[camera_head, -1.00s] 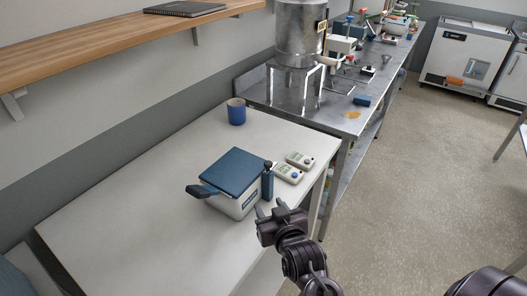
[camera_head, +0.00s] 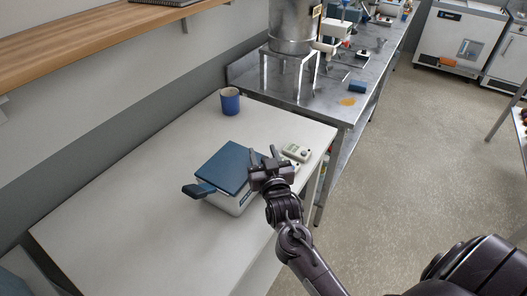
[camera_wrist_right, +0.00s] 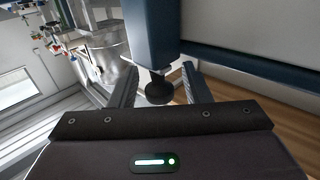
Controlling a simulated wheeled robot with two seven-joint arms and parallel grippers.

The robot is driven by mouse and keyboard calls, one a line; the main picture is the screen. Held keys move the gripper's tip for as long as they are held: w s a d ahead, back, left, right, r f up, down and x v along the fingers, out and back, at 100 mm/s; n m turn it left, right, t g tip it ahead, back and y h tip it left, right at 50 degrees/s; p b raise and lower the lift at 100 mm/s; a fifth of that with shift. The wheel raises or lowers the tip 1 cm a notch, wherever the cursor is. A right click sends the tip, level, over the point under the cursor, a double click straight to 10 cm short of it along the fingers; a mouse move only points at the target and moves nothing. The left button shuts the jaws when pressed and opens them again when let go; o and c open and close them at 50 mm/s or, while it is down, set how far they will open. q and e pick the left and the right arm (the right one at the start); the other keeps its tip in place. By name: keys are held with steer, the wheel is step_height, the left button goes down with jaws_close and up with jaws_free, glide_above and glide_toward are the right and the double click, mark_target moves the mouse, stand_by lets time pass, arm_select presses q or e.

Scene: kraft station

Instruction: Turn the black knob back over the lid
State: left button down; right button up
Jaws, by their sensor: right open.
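A white box with a blue lid (camera_head: 226,168) and a blue side handle (camera_head: 198,190) stands on the white table. In the right wrist view, the black knob (camera_wrist_right: 158,93) is round and sits at the end of a blue post (camera_wrist_right: 150,30) beside the box. My right gripper (camera_head: 265,155) is at the box's right side, over the post, and hides the knob in the head view. Its two fingers (camera_wrist_right: 160,88) are open, one on each side of the knob, with gaps visible. The blue lid edge (camera_wrist_right: 250,66) shows beside them. My left gripper is out of view.
Small pale devices (camera_head: 296,152) lie just right of my right gripper, partly hidden. A blue cup (camera_head: 230,101) stands at the table's back. A steel bench (camera_head: 330,105) holds a metal drum (camera_head: 291,28). The table's front left is clear.

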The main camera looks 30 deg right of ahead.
jaws_close()
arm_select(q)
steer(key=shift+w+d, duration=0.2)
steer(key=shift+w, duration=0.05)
